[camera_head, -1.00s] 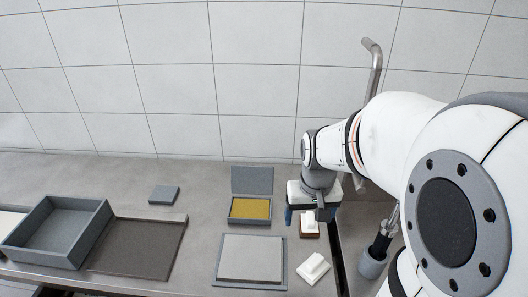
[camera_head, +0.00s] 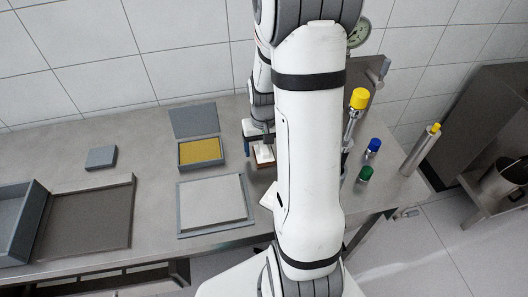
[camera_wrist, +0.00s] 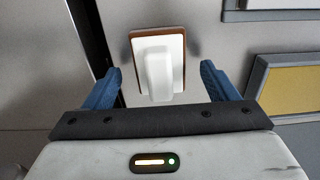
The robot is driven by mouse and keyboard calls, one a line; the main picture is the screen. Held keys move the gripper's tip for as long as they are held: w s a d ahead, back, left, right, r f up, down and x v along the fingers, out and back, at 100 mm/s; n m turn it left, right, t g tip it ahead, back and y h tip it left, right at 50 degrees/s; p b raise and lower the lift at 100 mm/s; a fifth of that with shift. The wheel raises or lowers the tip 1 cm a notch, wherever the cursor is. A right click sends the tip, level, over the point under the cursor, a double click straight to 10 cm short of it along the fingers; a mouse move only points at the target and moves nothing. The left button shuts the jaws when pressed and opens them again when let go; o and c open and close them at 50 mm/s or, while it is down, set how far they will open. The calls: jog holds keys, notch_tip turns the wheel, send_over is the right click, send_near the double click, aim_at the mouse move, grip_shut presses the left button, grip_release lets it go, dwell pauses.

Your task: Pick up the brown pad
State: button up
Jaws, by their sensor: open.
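The brown pad (camera_wrist: 132,53) shows in the wrist view as a thin brown edge under a white plate with a raised white grip (camera_wrist: 158,75). It lies on the grey counter. In the head view the brown pad (camera_head: 265,164) is partly hidden by my gripper and arm. My gripper (camera_wrist: 161,70) is open, with its two blue fingers to the left and right of the pad and nothing between them held. In the head view my gripper (camera_head: 260,142) is over or just behind the pad; the exact height cannot be told.
A grey box with a yellow insert (camera_head: 201,151) stands left of the pad. A grey framed plate (camera_head: 214,203) lies in front. A white block (camera_head: 268,197) is partly behind my arm. Yellow, blue and green capped items stand right. A dark gap (camera_wrist: 92,40) runs left in the wrist view.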

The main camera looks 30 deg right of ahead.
aim_at(264, 147)
jog(key=shift+f, duration=0.4)
jog(key=shift+c, duration=0.2)
jog(key=c, duration=1)
notch_tip(264, 147, up, 10)
jog(key=shift+r, duration=0.1)
jog(key=shift+c, duration=0.2)
jog(key=o, duration=0.5)
jog(key=c, duration=0.4)
